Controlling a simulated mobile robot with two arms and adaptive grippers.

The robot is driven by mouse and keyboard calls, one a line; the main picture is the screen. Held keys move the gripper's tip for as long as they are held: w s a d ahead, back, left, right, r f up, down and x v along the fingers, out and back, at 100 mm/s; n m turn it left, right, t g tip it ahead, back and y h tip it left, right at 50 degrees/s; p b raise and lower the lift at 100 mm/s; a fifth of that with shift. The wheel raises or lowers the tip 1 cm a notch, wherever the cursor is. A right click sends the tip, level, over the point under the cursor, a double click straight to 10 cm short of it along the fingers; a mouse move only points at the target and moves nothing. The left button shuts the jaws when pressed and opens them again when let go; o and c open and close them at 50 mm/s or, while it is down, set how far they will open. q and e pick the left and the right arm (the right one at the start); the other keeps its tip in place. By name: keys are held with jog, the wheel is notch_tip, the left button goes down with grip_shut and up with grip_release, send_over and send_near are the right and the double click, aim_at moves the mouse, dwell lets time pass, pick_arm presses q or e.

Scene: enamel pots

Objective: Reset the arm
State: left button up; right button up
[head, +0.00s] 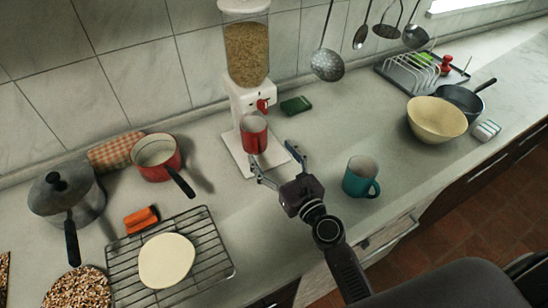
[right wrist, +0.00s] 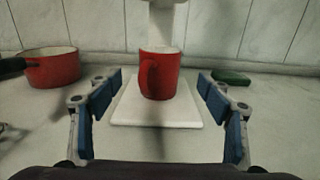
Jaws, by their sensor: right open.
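My right gripper (head: 274,159) reaches in from the lower right of the head view, open and empty, in front of the cereal dispenser (head: 247,60). A red mug (head: 254,136) stands upright under the dispenser's spout, just beyond the fingertips. In the right wrist view the red mug (right wrist: 162,76) stands on the dispenser's white base (right wrist: 155,115), its handle toward me. The blue-padded fingers of my right gripper (right wrist: 159,84) are spread wide to either side in that picture, with nothing held. My left gripper is in neither view.
A teal mug (head: 360,177) stands right of my right gripper. A red pot (head: 157,160), grey pot (head: 66,198) and wire rack (head: 216,256) are left. A cream bowl (head: 436,119) and dark pan (head: 462,98) are right. Ladles (head: 328,65) hang above. A green sponge (head: 296,105) lies behind.

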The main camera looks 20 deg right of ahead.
jog(key=shift+s+d, duration=0.1)
jog(key=shift+s, duration=0.45)
